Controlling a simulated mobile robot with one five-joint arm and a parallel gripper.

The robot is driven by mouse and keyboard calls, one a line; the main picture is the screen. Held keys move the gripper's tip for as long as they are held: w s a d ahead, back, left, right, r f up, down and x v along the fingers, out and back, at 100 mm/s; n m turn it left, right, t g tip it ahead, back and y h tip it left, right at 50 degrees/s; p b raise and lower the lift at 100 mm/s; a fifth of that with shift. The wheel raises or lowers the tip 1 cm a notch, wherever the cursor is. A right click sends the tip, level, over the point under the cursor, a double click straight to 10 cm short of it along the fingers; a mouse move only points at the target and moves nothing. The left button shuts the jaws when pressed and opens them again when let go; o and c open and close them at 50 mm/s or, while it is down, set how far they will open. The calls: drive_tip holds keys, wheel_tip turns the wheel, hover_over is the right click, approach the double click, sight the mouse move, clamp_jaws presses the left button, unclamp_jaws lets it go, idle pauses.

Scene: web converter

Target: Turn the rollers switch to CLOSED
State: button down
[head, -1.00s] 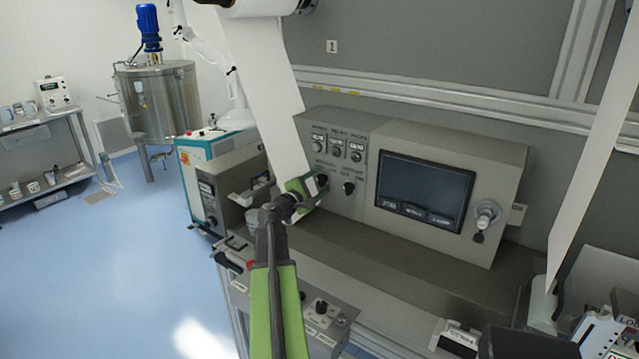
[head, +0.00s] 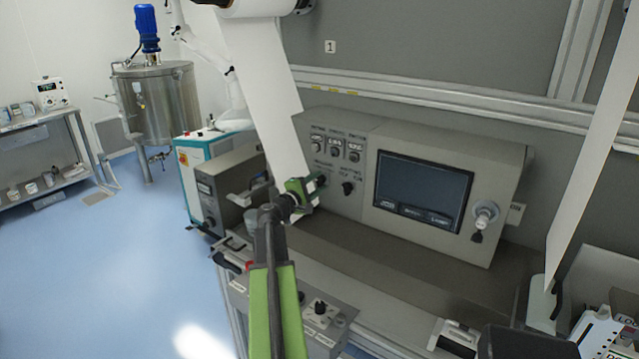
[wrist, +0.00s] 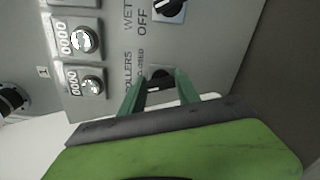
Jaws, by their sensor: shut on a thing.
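The rollers switch (wrist: 158,78) is a black knob on the grey control panel, beside a label reading ROLLERS in the wrist view. My gripper (wrist: 160,90) has its two green fingers on either side of this knob and is shut on it. In the head view my gripper (head: 318,184) reaches the lower left of the panel and largely hides the knob. Small lettering beside the switch is partly covered, so I cannot tell which position it points to.
A similar black wetting knob (head: 348,188) sits just right of the rollers switch; in the wrist view this knob (wrist: 170,8) is near OFF. Several small dials (head: 335,148) are above. A screen (head: 422,190) is to the right. A white web (head: 262,85) hangs close to my gripper.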

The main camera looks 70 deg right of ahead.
drive_tip(key=m, duration=0.5)
drive_tip(key=shift+s+a+f+m, duration=0.1)
drive_tip(key=shift+f+m, duration=0.15)
drive_tip(key=shift+m, duration=2.25)
drive_tip(key=c, duration=0.9)
unclamp_jaws()
drive_tip(key=v, duration=1.7)
drive_tip(key=shift+a, duration=0.1)
